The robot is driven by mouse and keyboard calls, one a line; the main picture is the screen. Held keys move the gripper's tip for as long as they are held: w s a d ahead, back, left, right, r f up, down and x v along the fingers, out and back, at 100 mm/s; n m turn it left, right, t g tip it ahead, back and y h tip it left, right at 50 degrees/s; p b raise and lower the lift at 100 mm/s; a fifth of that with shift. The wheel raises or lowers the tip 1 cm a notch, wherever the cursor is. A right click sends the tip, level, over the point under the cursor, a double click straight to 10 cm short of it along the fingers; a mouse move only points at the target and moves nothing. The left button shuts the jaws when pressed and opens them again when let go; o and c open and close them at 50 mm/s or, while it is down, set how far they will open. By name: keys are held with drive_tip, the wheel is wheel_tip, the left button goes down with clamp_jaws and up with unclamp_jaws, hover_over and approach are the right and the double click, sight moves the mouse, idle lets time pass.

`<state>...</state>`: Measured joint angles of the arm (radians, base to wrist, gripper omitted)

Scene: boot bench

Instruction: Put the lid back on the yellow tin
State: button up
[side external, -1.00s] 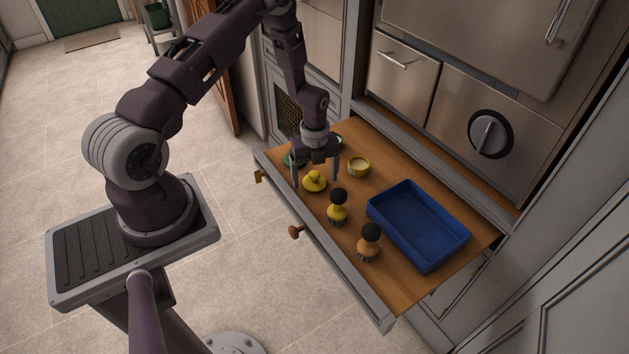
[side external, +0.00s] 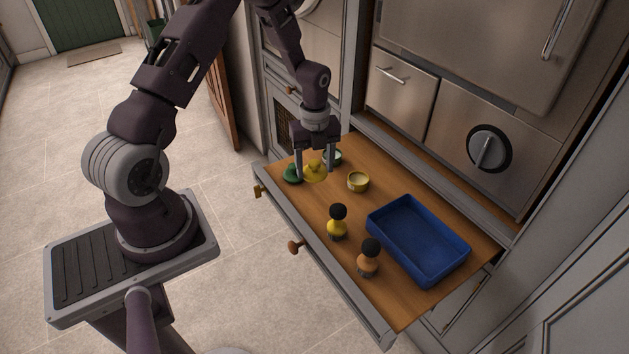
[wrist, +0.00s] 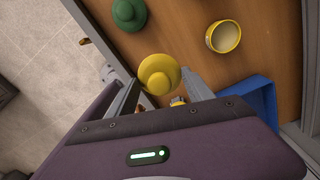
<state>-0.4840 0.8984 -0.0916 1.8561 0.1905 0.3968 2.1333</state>
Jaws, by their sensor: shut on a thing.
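The yellow lid (side external: 315,171) is between the fingers of my gripper (side external: 314,174), which is shut on it and holds it above the wooden surface. The lid also shows in the wrist view (wrist: 159,74), between the two fingers. The yellow tin (side external: 358,182) stands open on the wood, to the right of the held lid in the side view. In the wrist view the tin (wrist: 223,37) is upper right of the lid, with its pale inside showing. The lid and the tin are apart.
A blue tray (side external: 418,240) lies to the right.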

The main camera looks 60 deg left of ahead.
drive_tip(key=w+d, duration=0.2)
drive_tip(key=w, duration=1.2)
drive_tip(key=shift+s+f, duration=0.2)
drive_tip(key=shift+f, duration=2.6)
drive_tip(key=shift+f, duration=0.1)
drive_tip(key=o, duration=1.7)
wheel_tip(320, 180, up, 7)
